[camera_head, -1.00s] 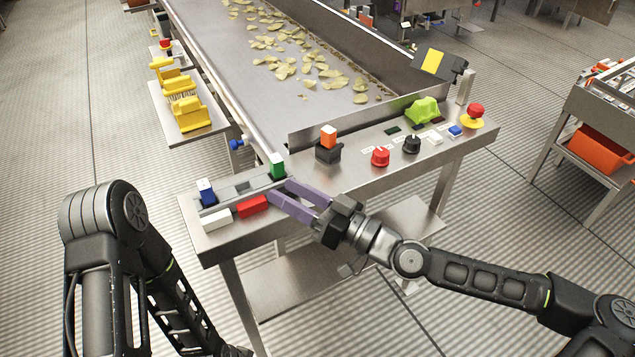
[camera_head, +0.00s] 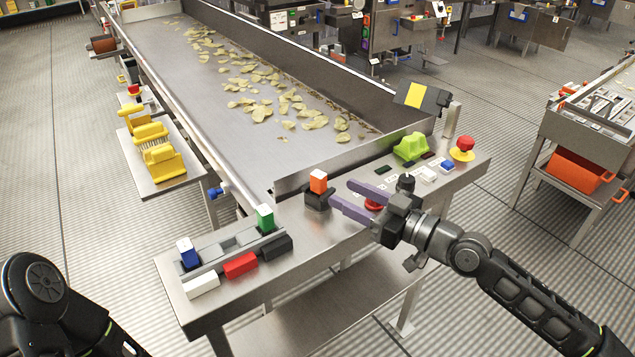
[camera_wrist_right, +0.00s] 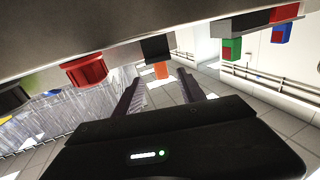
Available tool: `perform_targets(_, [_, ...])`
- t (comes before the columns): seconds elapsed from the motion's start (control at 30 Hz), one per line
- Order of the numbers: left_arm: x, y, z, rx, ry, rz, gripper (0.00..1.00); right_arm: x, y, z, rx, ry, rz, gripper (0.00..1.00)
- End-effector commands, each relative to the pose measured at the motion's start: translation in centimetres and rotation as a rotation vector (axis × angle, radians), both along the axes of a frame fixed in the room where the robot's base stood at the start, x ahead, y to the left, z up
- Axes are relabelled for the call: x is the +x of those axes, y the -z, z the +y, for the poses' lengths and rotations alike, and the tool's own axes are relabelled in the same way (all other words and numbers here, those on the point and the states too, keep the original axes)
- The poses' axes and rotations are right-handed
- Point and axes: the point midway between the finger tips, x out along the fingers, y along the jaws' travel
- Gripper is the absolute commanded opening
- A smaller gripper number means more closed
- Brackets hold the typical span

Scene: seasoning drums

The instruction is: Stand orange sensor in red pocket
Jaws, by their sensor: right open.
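The orange sensor (camera_head: 318,182) with a white top stands upright in a black holder (camera_head: 317,201) on the steel table. My right gripper (camera_head: 343,192) is open and empty, its purple fingers to the right of the sensor and pointing at it. In the right wrist view, which is upside down, the sensor (camera_wrist_right: 161,71) shows beyond the gap between the fingers (camera_wrist_right: 158,80). The grey pocket rail (camera_head: 214,252) is at the left. A red block (camera_head: 241,265) marks the middle pocket, which looks empty. My left gripper is out of view.
A blue sensor (camera_head: 188,253) and a green sensor (camera_head: 265,218) stand in the rail's outer pockets. White (camera_head: 201,285) and black (camera_head: 277,247) blocks flank the red one. A red knob (camera_head: 373,205) lies partly behind my right gripper. The conveyor wall (camera_head: 340,168) rises behind the holder.

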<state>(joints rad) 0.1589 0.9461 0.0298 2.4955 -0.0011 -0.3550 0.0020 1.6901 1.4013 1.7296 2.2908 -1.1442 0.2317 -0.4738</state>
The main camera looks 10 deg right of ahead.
Motion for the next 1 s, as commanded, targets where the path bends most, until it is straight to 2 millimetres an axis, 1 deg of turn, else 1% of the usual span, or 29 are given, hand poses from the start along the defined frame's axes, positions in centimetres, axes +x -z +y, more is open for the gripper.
perform_targets(0.03, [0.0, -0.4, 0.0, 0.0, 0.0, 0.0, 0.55, 0.4, -0.3, 0.5, -0.003, -0.003, 0.0, 0.47])
perform_targets(0.1, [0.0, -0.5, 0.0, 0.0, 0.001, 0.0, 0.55, 0.8, -0.2, 0.8, -0.002, -0.003, -0.001, 0.47])
perform_targets(0.37, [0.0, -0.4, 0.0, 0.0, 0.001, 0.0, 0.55, 0.9, -0.1, 0.8, 0.0, -0.001, -0.001, 0.47])
perform_targets(0.47, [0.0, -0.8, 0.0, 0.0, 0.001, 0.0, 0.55, 1.1, -0.2, 1.1, -0.001, -0.002, -0.001, 0.47])
perform_targets(0.57, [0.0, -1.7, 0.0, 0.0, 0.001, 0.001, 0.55, 1.9, -0.6, 1.8, -0.003, -0.004, -0.001, 0.47])
perform_targets(0.7, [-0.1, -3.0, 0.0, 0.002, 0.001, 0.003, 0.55, 3.5, -0.7, 3.3, -0.005, -0.006, 0.0, 0.47])
perform_targets(0.83, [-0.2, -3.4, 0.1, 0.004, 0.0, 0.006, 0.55, 4.6, -0.5, 4.1, -0.004, -0.004, 0.0, 0.47])
perform_targets(1.0, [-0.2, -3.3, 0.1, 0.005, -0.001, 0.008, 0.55, 4.8, -0.2, 4.2, 0.001, -0.001, -0.001, 0.47])
